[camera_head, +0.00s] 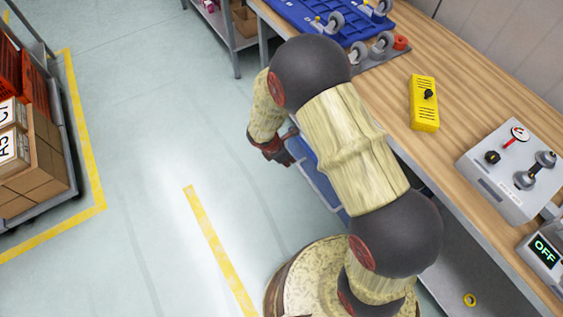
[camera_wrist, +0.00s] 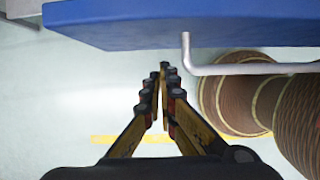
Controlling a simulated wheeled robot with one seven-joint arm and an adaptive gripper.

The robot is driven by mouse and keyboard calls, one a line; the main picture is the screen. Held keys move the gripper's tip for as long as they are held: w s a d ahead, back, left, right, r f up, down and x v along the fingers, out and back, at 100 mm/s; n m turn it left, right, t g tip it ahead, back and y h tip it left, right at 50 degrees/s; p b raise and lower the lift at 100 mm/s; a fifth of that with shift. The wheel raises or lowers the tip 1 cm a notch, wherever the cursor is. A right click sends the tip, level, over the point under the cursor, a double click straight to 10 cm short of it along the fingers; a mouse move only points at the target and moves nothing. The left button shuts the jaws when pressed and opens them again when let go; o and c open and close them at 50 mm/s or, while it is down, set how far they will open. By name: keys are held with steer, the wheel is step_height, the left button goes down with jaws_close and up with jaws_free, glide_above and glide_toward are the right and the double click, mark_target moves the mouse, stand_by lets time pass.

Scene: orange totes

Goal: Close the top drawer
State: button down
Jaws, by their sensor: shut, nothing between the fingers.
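The blue drawer (camera_head: 313,180) sticks out from under the wooden workbench in the head view, so it stands open by some amount. My arm hides much of it. In the wrist view a blue drawer panel (camera_wrist: 130,28) spans the top, with a bent grey metal handle (camera_wrist: 250,69) at its right. My gripper (camera_wrist: 163,72) is shut and empty, its fingertips just below the panel and left of the handle in the picture. I cannot tell whether they touch the panel. In the head view my gripper (camera_head: 280,150) is beside the drawer's outer end, over the floor.
The workbench (camera_head: 455,110) carries a yellow box (camera_head: 424,103), a grey control panel (camera_head: 513,172), an OFF display (camera_head: 543,250) and blue trays with casters (camera_head: 330,22). A cart with cardboard boxes (camera_head: 35,160) stands at the left. The floor between is clear.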

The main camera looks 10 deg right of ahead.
mark_target(296, 156)
steer(key=shift+w+d, duration=0.25)
steer(key=shift+d, duration=0.8)
steer(key=w+d+p, duration=0.2)
steer(key=d, duration=0.6)
steer(key=w+d+p, duration=0.2)
steer(key=w+d, duration=0.1)
steer(key=d, duration=0.6)
steer(key=w+d+p, duration=0.2)
steer(key=w+d, duration=0.1)
steer(key=d, duration=0.6)
steer(key=shift+w+d+p, duration=0.1)
steer(key=shift+w+p, duration=0.15)
steer(key=shift+p, duration=0.1)
steer(key=shift+r, duration=0.1)
